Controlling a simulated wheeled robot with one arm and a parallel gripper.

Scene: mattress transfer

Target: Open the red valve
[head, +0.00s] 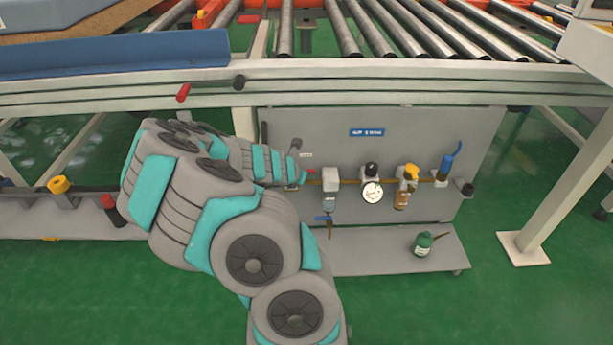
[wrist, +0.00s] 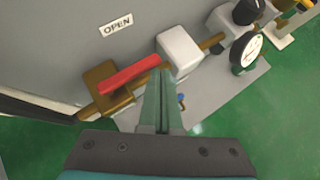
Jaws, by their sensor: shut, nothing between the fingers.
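The red valve (wrist: 130,74) shows in the wrist view as a red lever on a brass body, on a brass pipe along the grey panel. An "OPEN" label (wrist: 115,25) is on the panel above it. My gripper (wrist: 162,75) is shut and empty, with its fingertips beside the lever's right end, close to the white block; I cannot tell whether they touch the lever. In the head view only a small red bit of the lever (head: 311,171) shows beside my gripper (head: 305,175); my arm hides the rest.
Right of the valve on the pipe are a white filter unit (head: 330,180), a pressure gauge (head: 372,192) and a yellow-topped unit (head: 407,175). The conveyor rail (head: 400,78) runs above the panel (head: 440,135).

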